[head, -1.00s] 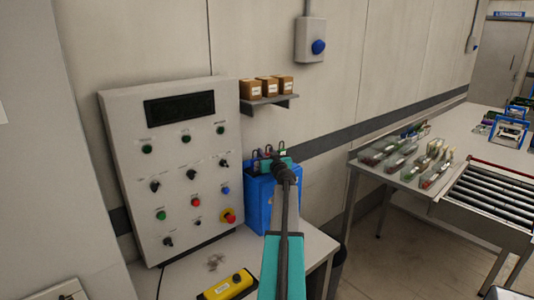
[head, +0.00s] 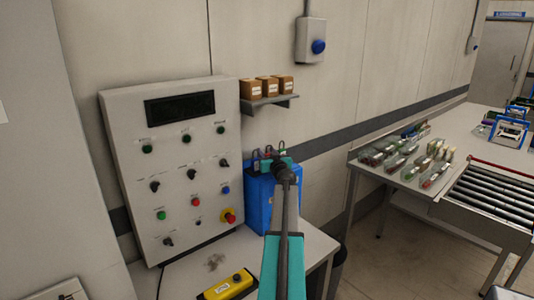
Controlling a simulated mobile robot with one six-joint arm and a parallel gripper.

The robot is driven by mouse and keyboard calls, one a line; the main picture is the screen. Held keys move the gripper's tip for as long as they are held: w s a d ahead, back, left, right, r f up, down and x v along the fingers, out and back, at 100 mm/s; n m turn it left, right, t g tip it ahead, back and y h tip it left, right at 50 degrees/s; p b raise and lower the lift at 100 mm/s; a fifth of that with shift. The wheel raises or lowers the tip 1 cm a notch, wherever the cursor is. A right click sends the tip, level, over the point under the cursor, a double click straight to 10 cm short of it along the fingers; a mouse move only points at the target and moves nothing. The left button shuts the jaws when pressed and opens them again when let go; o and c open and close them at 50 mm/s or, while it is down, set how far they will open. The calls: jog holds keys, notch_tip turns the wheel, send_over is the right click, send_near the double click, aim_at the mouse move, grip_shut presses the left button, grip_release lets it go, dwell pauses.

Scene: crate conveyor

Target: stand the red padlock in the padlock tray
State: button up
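A blue box (head: 257,205), which may be the padlock tray, stands on the bench right of the control panel. Several small padlocks (head: 268,153) with dark shackles show along its top. A reddish one (head: 256,155) seems to be at the left of them, though it is tiny. My arm reaches up to the box from the front. My gripper (head: 278,163) is at the top of the box by the padlocks. Its fingers are largely hidden by my own wrist, so I cannot tell whether it holds anything.
The control panel (head: 178,120) with knobs and buttons stands close on the left. A yellow control box (head: 229,285) lies on the bench in front. A shelf (head: 268,102) with small cartons is above. A second table with clear bins (head: 395,150) and a roller conveyor (head: 495,195) is at right.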

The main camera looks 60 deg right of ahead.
jog(key=shift+s+a, duration=0.2)
jog(key=shift+s, duration=0.05)
jog(key=shift+b+v, duration=0.6)
jog(key=shift+v, duration=0.55)
jog(key=shift+b+v, duration=1.25)
jog(key=shift+v, duration=3.3)
